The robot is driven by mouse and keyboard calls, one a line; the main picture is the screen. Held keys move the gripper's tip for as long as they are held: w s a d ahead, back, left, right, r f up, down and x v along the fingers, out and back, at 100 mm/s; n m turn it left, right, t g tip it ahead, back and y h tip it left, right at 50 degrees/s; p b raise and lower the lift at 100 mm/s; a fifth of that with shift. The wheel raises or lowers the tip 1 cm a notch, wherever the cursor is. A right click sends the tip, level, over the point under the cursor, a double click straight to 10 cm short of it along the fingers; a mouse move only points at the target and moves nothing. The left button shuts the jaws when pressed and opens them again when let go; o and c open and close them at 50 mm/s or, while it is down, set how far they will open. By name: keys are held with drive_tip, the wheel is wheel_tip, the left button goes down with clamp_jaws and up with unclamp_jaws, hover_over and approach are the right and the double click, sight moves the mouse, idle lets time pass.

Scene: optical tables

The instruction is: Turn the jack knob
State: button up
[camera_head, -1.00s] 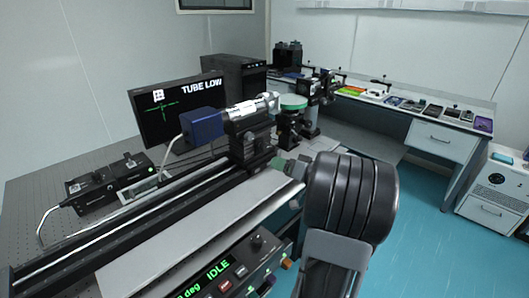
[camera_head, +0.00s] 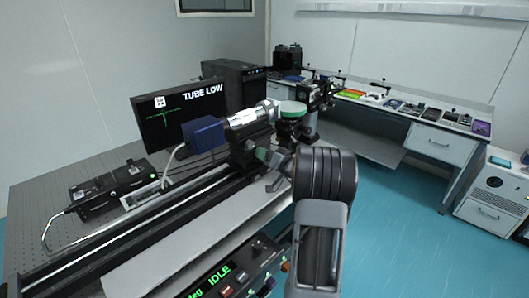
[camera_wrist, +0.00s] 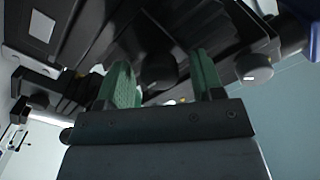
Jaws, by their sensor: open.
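The silver tube (camera_head: 243,118) with its blue camera box (camera_head: 203,134) is held on a black mount (camera_head: 247,151) over the rail. My gripper (camera_head: 271,168) is beside this mount, on its near side. In the wrist view, my gripper (camera_wrist: 160,75) is open, with its green fingers apart. A dark round knob (camera_wrist: 158,70) shows between the fingers, with a visible gap on each side. A second dark knob (camera_wrist: 254,68) is to the right of the right finger. I cannot tell from these frames which one is the jack knob.
The monitor (camera_head: 180,113) reads "TUBE LOW" with a green trace. A control box (camera_head: 235,275) showing "IDLE" is at the table's near edge. A green-topped round part (camera_head: 292,108) stands close behind my gripper. Blue floor (camera_head: 400,230) is clear at right.

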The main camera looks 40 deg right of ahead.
drive_tip(key=shift+w+a, duration=0.1)
drive_tip(key=shift+w, duration=0.35)
drive_tip(key=shift+c, duration=0.4)
drive_tip(key=c, duration=0.8)
drive_tip(key=shift+f, duration=0.1)
drive_tip(key=shift+c, duration=0.2)
drive_tip(key=shift+m+b, duration=0.3)
drive_tip(key=shift+b, duration=0.2)
